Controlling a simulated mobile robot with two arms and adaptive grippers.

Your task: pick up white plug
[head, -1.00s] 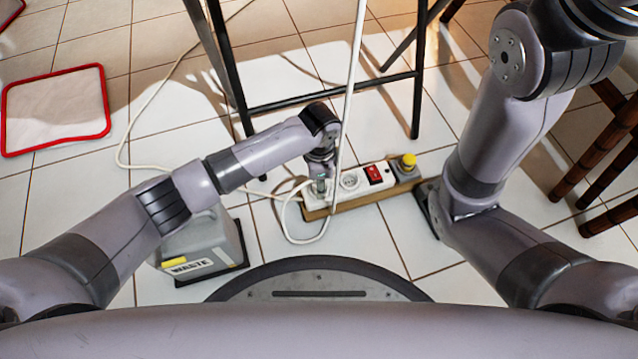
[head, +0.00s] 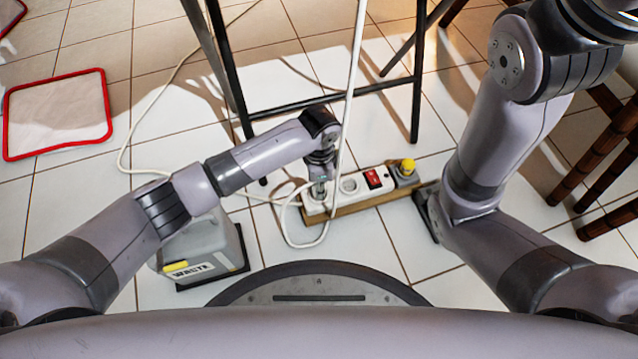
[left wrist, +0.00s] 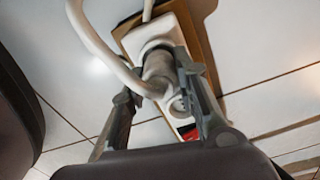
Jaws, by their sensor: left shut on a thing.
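The white plug (left wrist: 157,68) shows in the left wrist view between my left fingers, its body in grey shadow with a thick white cord at it. It is at the end of the white power strip (head: 313,207); I cannot tell whether it is still seated in the socket. My left gripper (head: 320,186) is shut on the plug, low over the left end of the strip. It also shows in the left wrist view (left wrist: 160,90). In the head view the arm mostly hides the plug. My right gripper is out of view; its arm rises at the right.
The strip has a red switch (head: 373,179) and lies on a wooden board near a yellow knob (head: 408,165). A grey waste container (head: 205,243) stands left. Black stand legs (head: 418,80) rise behind, and a white cord (head: 352,90) hangs across. Dark wooden legs (head: 603,150) stand right.

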